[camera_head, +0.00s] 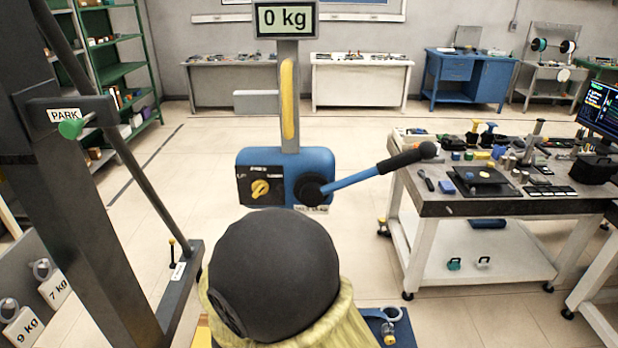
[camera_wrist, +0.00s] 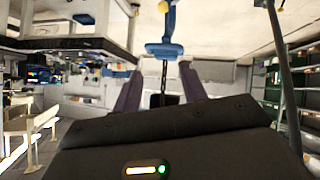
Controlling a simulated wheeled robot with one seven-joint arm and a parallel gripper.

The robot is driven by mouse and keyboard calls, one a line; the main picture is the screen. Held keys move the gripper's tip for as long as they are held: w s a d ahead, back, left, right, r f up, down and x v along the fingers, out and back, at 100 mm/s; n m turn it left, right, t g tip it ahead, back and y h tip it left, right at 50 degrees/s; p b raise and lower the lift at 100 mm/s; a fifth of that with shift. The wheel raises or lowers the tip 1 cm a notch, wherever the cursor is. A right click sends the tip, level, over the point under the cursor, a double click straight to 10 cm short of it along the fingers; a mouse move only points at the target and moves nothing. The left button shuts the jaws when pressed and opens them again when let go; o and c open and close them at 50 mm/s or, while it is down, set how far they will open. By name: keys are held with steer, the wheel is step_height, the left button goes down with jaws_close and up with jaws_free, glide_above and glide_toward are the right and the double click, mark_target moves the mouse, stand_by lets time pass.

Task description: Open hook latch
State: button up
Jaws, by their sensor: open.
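In the wrist view, which looks upside down, a blue hook block (camera_wrist: 165,49) shows beyond my fingers, joined to a dark chain (camera_wrist: 164,78). A slimmer blue hook-like part (camera_wrist: 170,22) extends from it toward the picture's top. The latch is too small to make out. My gripper (camera_wrist: 160,72) is open, with its two dark purple fingers apart on either side of the chain in the picture. Nothing is seen between them in contact. In the head view my gripper and the hook cannot be made out.
A blue control box (camera_head: 285,178) with a lever (camera_head: 370,172) stands ahead on a post under a "0 kg" display (camera_head: 286,18). A tool-covered table (camera_head: 450,208) is at right. A dark frame (camera_head: 95,200) stands at left. The floor between is open.

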steer(key=w+d+r+g+y, duration=0.2)
steer(key=d+r+g+y, duration=0.1)
steer(key=d, duration=0.7)
steer(key=s+d+m+g, duration=0.1)
steer(key=s+d+g, duration=0.1)
steer(key=s+d, duration=0.4)
steer(key=s+d+r+m+g+h, duration=0.1)
steer(key=s+d+g, duration=0.2)
steer(key=s+d, duration=0.3)
steer(key=d, duration=0.5)
steer(key=shift+d, duration=0.2)
steer(key=shift+w, duration=0.15)
steer(key=c, duration=0.9)
steer(key=shift+w, duration=0.1)
jaws_close()
steer(key=shift+a, duration=0.1)
